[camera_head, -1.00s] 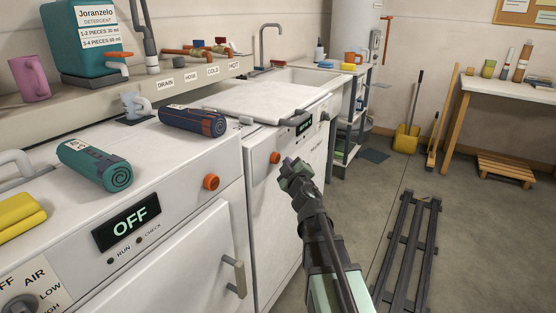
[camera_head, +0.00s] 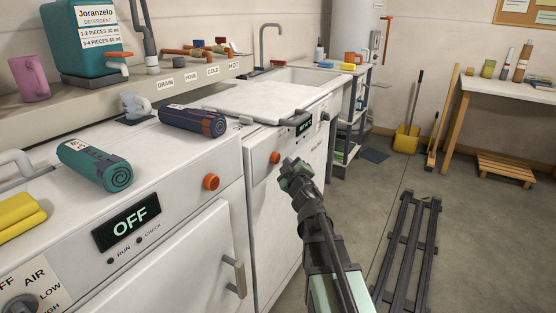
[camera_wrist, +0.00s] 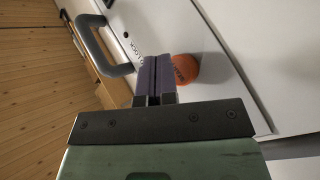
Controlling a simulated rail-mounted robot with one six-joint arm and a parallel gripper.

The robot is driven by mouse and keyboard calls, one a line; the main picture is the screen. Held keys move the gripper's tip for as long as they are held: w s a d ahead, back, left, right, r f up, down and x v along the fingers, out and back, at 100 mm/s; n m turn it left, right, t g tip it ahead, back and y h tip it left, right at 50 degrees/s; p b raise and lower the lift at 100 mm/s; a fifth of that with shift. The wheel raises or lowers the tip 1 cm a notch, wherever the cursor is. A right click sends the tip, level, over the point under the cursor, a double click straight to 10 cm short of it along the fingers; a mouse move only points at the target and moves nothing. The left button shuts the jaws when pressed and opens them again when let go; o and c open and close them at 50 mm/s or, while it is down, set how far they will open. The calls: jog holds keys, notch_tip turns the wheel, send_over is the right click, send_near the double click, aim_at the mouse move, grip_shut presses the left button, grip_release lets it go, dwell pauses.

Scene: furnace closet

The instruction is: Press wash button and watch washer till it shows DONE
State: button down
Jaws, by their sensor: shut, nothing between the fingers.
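The washer (camera_head: 256,180) is the white top-lid machine in the middle of the head view. Its orange button (camera_head: 275,157) is on the front panel, and it also shows in the wrist view (camera_wrist: 186,69) just right of my fingertips. Its small display (camera_head: 305,126) is lit but partly covered by the lid handle, so I cannot read it. My gripper (camera_head: 288,166) is shut and empty, right beside the button. In the wrist view the fingers (camera_wrist: 155,80) point at the panel next to the button; I cannot tell whether they touch it.
A nearer white machine (camera_head: 185,250) has its own orange knob (camera_head: 211,182) and a display (camera_head: 128,222) reading OFF. Rolled towels (camera_head: 95,165) lie on top. A grey handle (camera_wrist: 103,45) shows in the wrist view. A dark slatted rack (camera_head: 405,255) lies on the floor at right.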

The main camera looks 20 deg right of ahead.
dwell(0.4)
jog(key=shift+w+a, duration=0.25)
jog(key=shift+w, duration=0.1)
jog(key=shift+w+a, duration=0.5)
jog(key=shift+w, duration=0.2)
dwell(1.0)
jog(key=shift+s+d, duration=0.7)
jog(key=shift+s, duration=0.35)
jog(key=s+d, duration=0.1)
jog(key=s, duration=0.1)
jog(key=s+d, duration=0.2)
jog(key=shift+d, duration=0.1)
dwell(0.8)
